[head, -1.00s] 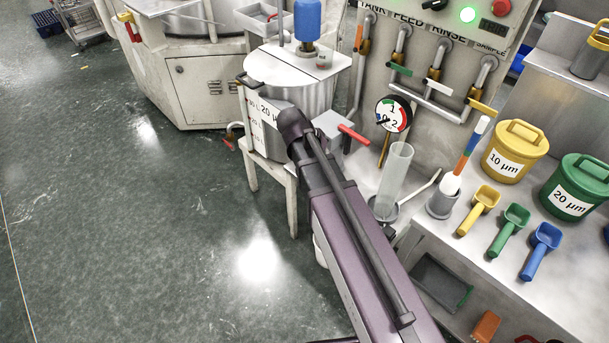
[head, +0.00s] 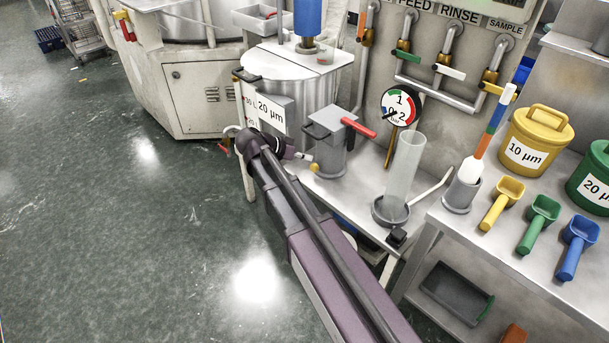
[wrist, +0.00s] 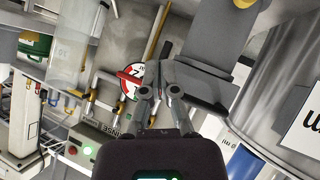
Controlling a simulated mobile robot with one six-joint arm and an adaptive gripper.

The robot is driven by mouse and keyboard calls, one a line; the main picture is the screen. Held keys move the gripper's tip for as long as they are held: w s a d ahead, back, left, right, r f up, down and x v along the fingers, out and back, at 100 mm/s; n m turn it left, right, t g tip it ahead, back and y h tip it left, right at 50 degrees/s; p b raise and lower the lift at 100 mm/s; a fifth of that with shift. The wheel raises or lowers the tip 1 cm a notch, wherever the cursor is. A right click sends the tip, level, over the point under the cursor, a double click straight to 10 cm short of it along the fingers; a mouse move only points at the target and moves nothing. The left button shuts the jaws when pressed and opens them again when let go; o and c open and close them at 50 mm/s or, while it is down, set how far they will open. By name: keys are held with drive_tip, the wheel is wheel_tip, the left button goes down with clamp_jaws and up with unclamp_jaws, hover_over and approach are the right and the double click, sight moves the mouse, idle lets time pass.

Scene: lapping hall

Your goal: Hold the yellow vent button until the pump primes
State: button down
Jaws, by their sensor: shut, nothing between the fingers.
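The yellow vent button (head: 314,168) is a small round knob low on the front of a grey pump block (head: 333,152) with a red-handled lever (head: 357,127). A yellow round part, probably the same button, shows at the top edge of the wrist view (wrist: 243,3), cut off by the frame. My gripper (head: 304,156) is beside the button in the head view, its fingers small and partly hidden by my wrist. In the wrist view my gripper (wrist: 160,62) is shut and empty.
A round pressure gauge (head: 401,107) stands behind a clear cylinder (head: 403,168) right of the pump block. A steel tank (head: 300,88) labelled 20 µm stands behind my gripper. Scoops, including a yellow one (head: 503,203), lie on the right bench. The floor at left is clear.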

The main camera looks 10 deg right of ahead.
drive_tip(key=w+a+f+m+t+h+b, duration=0.3)
drive_tip(key=a+f+b, duration=0.4)
drive_tip(key=a+b, duration=0.3)
drive_tip(key=shift+w+a+m+h+b, duration=0.3)
drive_tip(key=shift+w+m+h+b, duration=0.4)
drive_tip(key=shift+b, duration=0.7)
drive_tip(key=shift+w, duration=0.1)
drive_tip(key=b, duration=0.2)
approach(314, 167)
drive_tip(key=w+d+r, duration=0.2)
drive_tip(key=d, duration=0.2)
drive_tip(key=shift+w+d+f+b, duration=0.25)
drive_tip(key=shift+d+f+b, duration=0.25)
drive_tip(key=shift+b, duration=0.25)
drive_tip(key=shift+w+d+f+b, duration=0.25)
drive_tip(key=shift+d+f+b, duration=0.15)
drive_tip(key=shift+f+b, duration=0.3)
drive_tip(key=shift+d, duration=0.1)
